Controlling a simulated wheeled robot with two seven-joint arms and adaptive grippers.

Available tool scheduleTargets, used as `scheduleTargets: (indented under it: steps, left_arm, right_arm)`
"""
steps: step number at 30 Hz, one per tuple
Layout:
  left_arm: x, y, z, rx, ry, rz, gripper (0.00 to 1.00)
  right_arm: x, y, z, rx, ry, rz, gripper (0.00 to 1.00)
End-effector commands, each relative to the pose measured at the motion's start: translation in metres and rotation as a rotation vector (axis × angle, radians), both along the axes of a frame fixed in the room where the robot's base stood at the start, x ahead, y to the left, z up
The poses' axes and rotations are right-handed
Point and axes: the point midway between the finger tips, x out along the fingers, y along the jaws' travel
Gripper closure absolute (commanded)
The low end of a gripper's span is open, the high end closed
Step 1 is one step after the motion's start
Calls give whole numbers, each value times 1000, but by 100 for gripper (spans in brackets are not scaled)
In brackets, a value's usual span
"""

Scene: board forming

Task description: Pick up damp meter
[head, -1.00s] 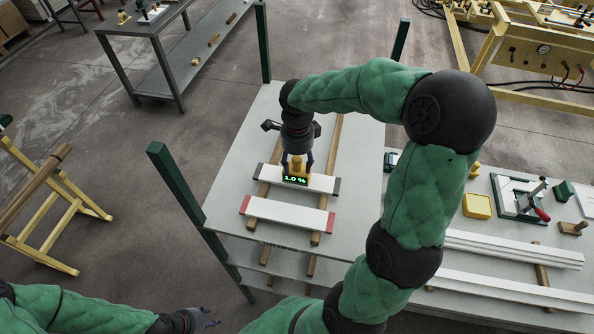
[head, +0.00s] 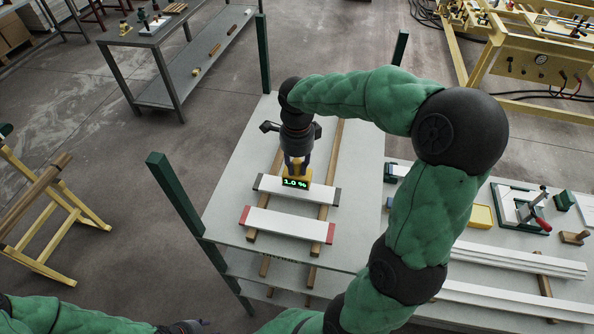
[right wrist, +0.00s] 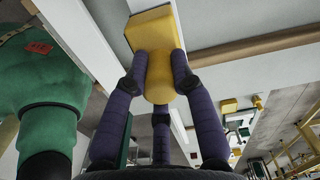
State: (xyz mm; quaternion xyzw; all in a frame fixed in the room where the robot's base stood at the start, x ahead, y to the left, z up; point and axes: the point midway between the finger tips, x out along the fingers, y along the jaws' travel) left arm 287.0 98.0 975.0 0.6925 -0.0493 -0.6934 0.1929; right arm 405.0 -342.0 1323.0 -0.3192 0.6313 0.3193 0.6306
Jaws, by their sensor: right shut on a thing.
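The damp meter (head: 296,183) is a yellow block with a lit green display reading 1.0 %. My right gripper (head: 297,165) is shut on its narrow upper part, over the white board with dark ends (head: 323,192). The meter appears slightly above that board; the gap is hard to judge. In the right wrist view, the fingers (right wrist: 158,78) close around the round yellow grip, with the meter's wider body (right wrist: 150,28) beyond. My left gripper (head: 193,325) is low at the bottom edge, partly cut off, far from the meter; its jaw state is unclear.
A white board with red ends (head: 287,224) lies nearer on two wooden strips (head: 331,150) on the grey table (head: 232,195). Green posts (head: 175,193) rise at the table corners. To the right are a yellow box (head: 481,216), a clamp fixture (head: 522,210) and long white boards (head: 520,259).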

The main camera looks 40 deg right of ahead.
Motion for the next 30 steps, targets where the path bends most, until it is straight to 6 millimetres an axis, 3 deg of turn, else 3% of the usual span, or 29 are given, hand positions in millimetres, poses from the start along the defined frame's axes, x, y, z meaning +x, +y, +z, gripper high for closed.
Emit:
scheduleTargets:
  steps: [9, 18, 30]
  left_arm:
    - [0, 0, -12, 0, 0, 0, 60]
    - [0, 0, -20, 0, 0, 0, 60]
    - [0, 0, -21, 0, 0, 0, 60]
  right_arm:
    - [-40, 42, 64, 0, -9, 5, 100]
    - [-83, 85, 88, 1, -3, 5, 100]
    - [-98, 100, 98, 0, -1, 0, 100]
